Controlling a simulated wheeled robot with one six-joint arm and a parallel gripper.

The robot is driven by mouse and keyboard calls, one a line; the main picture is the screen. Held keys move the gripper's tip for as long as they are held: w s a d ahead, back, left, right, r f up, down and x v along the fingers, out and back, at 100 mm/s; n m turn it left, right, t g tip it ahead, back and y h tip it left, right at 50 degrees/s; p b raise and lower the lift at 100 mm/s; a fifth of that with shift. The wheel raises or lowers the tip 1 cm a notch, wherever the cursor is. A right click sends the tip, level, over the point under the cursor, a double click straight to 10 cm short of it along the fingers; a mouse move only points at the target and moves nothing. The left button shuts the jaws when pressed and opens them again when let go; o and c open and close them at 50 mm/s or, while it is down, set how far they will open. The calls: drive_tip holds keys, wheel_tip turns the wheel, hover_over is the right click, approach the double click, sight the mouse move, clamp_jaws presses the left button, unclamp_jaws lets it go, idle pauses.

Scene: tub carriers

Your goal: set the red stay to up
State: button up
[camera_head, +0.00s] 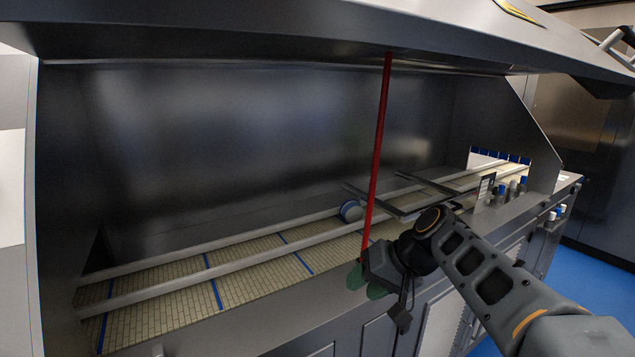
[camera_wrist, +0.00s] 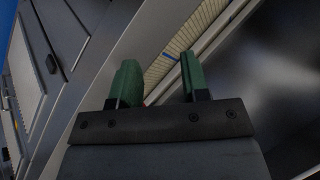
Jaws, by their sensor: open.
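The red stay (camera_head: 376,150) is a thin, straight red rod. In the head view it stands nearly upright, leaning a little. Its top meets the underside of the raised hood (camera_head: 250,40). Its lower end comes down at the front edge of the tub, right behind my gripper (camera_head: 365,283). My gripper has green fingers, and they also show in the wrist view (camera_wrist: 160,72), spread apart with nothing clearly between them. I cannot tell whether the gripper touches the stay. The stay's foot is partly hidden by the gripper.
Inside the tub, pale rails (camera_head: 180,282) run above a tan slatted bed with blue stripes. A blue and white round object (camera_head: 350,211) sits by the rails. Small blue and white bottles (camera_head: 512,188) stand on the right ledge. The hood hangs low overhead. Blue floor (camera_head: 600,262) is clear at right.

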drive_tip(key=s+d+f+h, duration=0.65)
drive_tip(key=s+f, duration=0.35)
drive_tip(key=f, duration=0.3)
drive_tip(key=p+v, duration=0.5)
drive_tip(key=v, duration=0.1)
drive_tip(key=shift+d, duration=0.2)
drive_tip(key=shift+h, duration=0.25)
